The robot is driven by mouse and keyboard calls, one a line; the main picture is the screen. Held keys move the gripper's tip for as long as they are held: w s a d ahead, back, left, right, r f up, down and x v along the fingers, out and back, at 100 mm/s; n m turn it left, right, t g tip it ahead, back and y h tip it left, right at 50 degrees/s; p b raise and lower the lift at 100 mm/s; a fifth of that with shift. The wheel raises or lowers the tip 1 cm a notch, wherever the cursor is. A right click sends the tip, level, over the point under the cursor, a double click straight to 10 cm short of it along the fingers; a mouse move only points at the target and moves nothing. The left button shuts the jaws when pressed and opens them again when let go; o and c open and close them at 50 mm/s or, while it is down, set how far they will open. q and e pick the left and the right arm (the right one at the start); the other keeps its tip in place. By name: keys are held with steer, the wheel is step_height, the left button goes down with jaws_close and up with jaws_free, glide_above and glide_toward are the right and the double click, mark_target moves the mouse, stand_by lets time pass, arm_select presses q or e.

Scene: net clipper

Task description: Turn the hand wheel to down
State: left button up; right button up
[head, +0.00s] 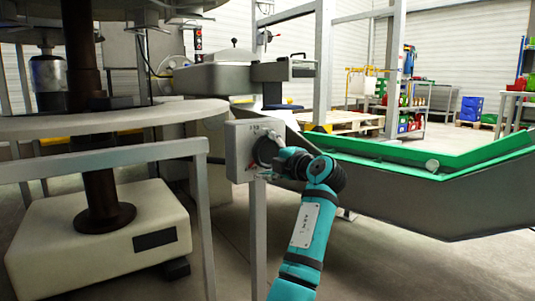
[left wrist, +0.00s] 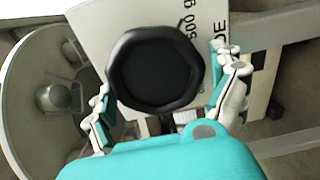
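The hand wheel (left wrist: 155,70) is a black, rounded knob with a dark recessed face. It sits on the front of a light grey control box (head: 241,150), which stands on a post. In the head view the hand wheel (head: 267,150) is partly hidden by my left gripper (head: 281,156). In the left wrist view my left gripper (left wrist: 163,72) is open, with one finger on each side of the wheel. The fingers are close to its rim; I cannot tell if they touch it. Printed text shows on the box beside the wheel. My right gripper is not in view.
A grey rail (head: 110,156) runs left of the box, in front of a round table (head: 130,120) on a dark column. A large grey trough with a green rim (head: 400,170) stands to the right. Shelves and pallets are farther back.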

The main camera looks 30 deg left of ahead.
arm_select(q)
steer(key=shift+d, duration=0.1)
steer(key=v, duration=1.1)
steer(key=shift+s+d, duration=0.15)
steer(key=shift+d, duration=0.2)
